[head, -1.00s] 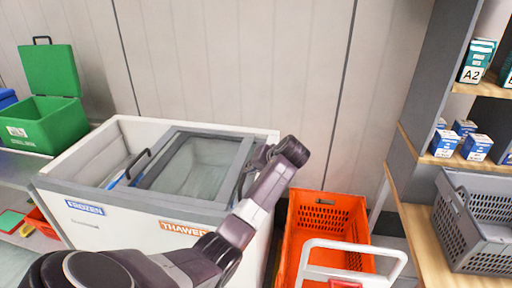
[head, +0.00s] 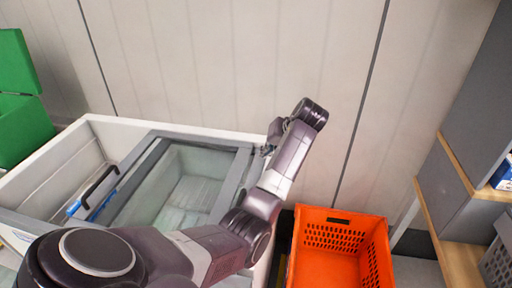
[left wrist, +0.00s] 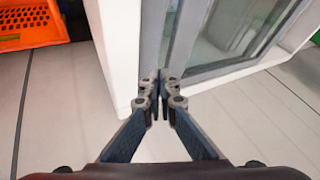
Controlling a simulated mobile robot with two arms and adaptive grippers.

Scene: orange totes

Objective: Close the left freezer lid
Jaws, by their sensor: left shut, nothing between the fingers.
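The white chest freezer (head: 48,157) stands against the wall. Its left part is open, and a grey-framed glass lid (head: 150,185) with a black handle (head: 100,187) lies over the right part. The freezer's white edge and grey lid frame also show in the left wrist view (left wrist: 205,70). My left gripper (head: 268,150) is at the right end of the lid frame, partly hidden by my arm. In the left wrist view its fingertips (left wrist: 160,95) are together and empty, close to the frame's end; I cannot tell whether they touch it. My right gripper is out of view.
An orange crate (head: 342,222) stands right of the freezer and also shows in the left wrist view (left wrist: 30,38). A green box (head: 22,130) is at the far left. A shelf with a wooden edge (head: 455,235) stands at the right. The wall is close behind the freezer.

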